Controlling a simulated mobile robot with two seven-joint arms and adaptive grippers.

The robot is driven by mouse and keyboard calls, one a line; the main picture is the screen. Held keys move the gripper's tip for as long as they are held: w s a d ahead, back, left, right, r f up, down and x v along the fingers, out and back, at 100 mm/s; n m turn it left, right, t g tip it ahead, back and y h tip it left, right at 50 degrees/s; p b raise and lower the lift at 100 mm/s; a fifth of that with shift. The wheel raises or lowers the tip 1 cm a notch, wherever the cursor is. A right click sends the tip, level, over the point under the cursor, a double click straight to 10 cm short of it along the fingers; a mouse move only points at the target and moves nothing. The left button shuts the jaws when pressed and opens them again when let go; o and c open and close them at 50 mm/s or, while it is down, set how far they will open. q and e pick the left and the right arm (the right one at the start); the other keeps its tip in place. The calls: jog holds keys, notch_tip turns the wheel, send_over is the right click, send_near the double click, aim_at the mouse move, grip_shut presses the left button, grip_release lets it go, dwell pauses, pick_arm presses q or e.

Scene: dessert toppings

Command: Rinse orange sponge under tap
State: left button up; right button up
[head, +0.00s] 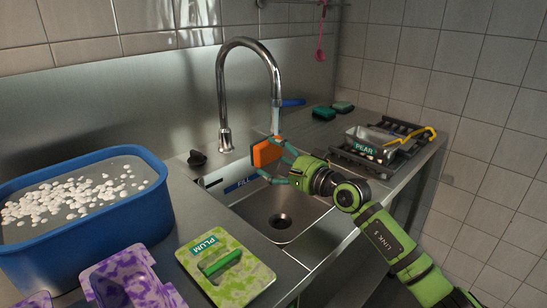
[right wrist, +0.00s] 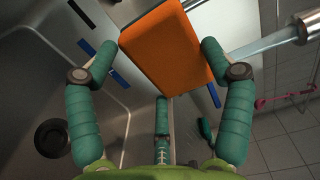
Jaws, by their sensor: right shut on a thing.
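The orange sponge (head: 265,153) is held above the sink (head: 258,208), below the curved metal tap (head: 250,45). My right gripper (head: 277,160) is shut on it. In the right wrist view the sponge (right wrist: 165,45) sits between the green fingers of my right gripper (right wrist: 160,70), its broad orange face visible. A pale stream of water (head: 276,121) runs down from the spout to the sponge's upper edge. The stream (right wrist: 255,47) also shows in the right wrist view, reaching toward the sponge's right side; the exact contact is hidden. My left gripper is not in view.
A blue tub (head: 95,235) with white pieces in liquid stands left. A green PLUM board (head: 226,272) and purple patterned pieces (head: 130,280) lie in front. A dark rack (head: 375,165) with a PEAR container (head: 365,152) and green sponges (head: 324,113) are right of the sink.

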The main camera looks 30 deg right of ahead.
jog(key=v, duration=0.8)
jog(key=shift+a, duration=0.3)
jog(key=shift+s, duration=0.1)
dwell(1.2)
jog(key=s+d+r, duration=0.1)
jog(key=s+r, duration=0.3)
jog(key=shift+s+d, duration=0.2)
jog(key=shift+s, duration=0.2)
dwell(0.5)
